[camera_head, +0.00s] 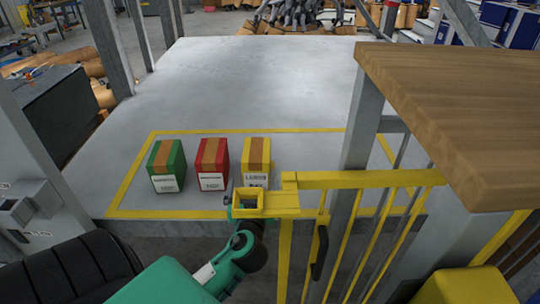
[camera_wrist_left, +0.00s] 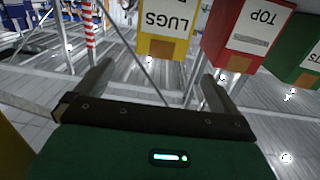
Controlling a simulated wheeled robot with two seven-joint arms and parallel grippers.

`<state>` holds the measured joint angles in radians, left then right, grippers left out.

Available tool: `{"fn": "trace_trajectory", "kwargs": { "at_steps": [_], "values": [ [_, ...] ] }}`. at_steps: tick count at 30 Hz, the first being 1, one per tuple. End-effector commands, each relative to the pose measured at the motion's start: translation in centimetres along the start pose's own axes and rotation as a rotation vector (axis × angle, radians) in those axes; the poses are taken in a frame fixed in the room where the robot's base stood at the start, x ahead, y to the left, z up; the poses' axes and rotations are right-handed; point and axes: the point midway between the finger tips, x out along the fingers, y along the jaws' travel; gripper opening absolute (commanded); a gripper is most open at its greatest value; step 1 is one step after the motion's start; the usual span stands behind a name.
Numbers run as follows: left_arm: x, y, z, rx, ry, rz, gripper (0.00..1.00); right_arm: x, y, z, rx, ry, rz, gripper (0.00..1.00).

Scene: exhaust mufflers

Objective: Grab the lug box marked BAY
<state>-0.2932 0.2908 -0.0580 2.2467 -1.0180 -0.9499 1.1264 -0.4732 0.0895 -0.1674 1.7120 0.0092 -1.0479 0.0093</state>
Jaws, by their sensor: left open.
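The yellow lug box (camera_head: 256,156) stands at the right end of a row of three on the grey platform. It has a brown strip and a white label; LUGS is readable in the left wrist view (camera_wrist_left: 166,30), but the lower line is too small to read surely. A red box (camera_head: 211,163) and a green box (camera_head: 166,165) stand to its left. My left gripper (camera_wrist_left: 157,72) is open and empty, with the yellow box beyond its fingers. In the head view, the yellow gate partly hides this gripper, just in front of the yellow box. My right gripper is out of view.
A yellow railing gate (camera_head: 370,180) with upright bars stands right of the gripper. A wooden worktop (camera_head: 465,110) overhangs the right side. A yellow line marks the platform (camera_head: 250,85) around the boxes. The platform behind them is clear.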

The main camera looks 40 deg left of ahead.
Motion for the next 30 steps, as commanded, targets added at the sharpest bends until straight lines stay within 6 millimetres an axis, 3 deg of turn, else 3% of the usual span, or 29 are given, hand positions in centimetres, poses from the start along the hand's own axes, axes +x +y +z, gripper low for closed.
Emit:
{"fn": "trace_trajectory", "kwargs": {
  "at_steps": [5, 15, 23, 30],
  "values": [
    [1.2, 0.0, -0.7, -0.007, 0.018, -0.001, 1.0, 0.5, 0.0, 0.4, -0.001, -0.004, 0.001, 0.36],
    [7.5, -0.1, -0.8, -0.005, 0.016, -0.001, 1.0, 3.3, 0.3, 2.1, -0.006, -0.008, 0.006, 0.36],
    [9.2, -0.2, -0.7, -0.006, 0.015, -0.001, 1.0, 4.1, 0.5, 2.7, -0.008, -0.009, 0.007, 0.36],
    [12.2, -0.5, -0.8, -0.005, 0.016, -0.002, 1.0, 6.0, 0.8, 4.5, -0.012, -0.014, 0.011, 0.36]
  ]
}}
